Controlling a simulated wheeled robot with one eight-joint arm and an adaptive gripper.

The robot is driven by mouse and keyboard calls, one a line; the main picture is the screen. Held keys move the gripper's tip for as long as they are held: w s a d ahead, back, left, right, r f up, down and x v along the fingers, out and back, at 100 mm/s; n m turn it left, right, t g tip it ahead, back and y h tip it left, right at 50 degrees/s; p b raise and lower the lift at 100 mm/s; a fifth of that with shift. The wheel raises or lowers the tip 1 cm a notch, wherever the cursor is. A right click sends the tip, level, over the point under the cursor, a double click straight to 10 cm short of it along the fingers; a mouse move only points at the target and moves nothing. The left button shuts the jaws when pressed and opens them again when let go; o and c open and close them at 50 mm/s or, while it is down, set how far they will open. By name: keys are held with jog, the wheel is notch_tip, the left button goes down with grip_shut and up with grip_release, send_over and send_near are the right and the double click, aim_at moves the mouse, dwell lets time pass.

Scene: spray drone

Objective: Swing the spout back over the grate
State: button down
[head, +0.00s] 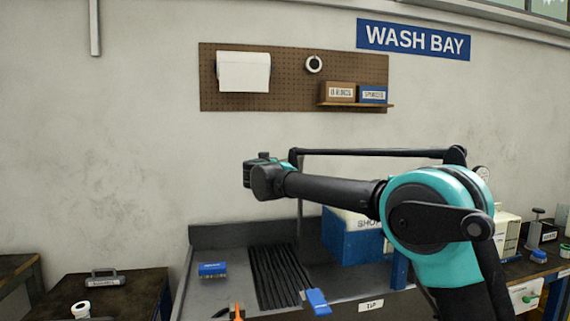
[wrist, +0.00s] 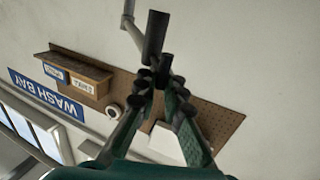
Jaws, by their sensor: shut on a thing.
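My gripper (head: 260,176) is high above the left part of the wash basin, and it also shows in the wrist view (wrist: 160,82). Its fingers are close together on a dark cylindrical piece (wrist: 155,36), which looks like the spout's grip. A thin grey pipe (wrist: 129,24) shows just behind that piece. In the head view a thin upright grey pipe (head: 300,213) stands behind my arm. The spout's end is hidden there by my arm and gripper. The dark slatted grate (head: 276,277) lies in the basin, below and slightly right of my gripper.
A blue box (head: 348,240) stands right of the grate. A small blue item (head: 212,270) lies left of it, and a blue-headed tool (head: 318,301) is at its front right. A pegboard (head: 290,82) hangs on the wall behind. The air left of my gripper is free.

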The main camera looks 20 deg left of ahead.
jog(key=shift+w+a, duration=0.15)
jog(key=shift+a, duration=1.75)
jog(key=shift+r, duration=0.1)
jog(key=c, duration=1.6)
grip_release()
jog(key=shift+a, duration=0.15)
jog(key=v, duration=1.2)
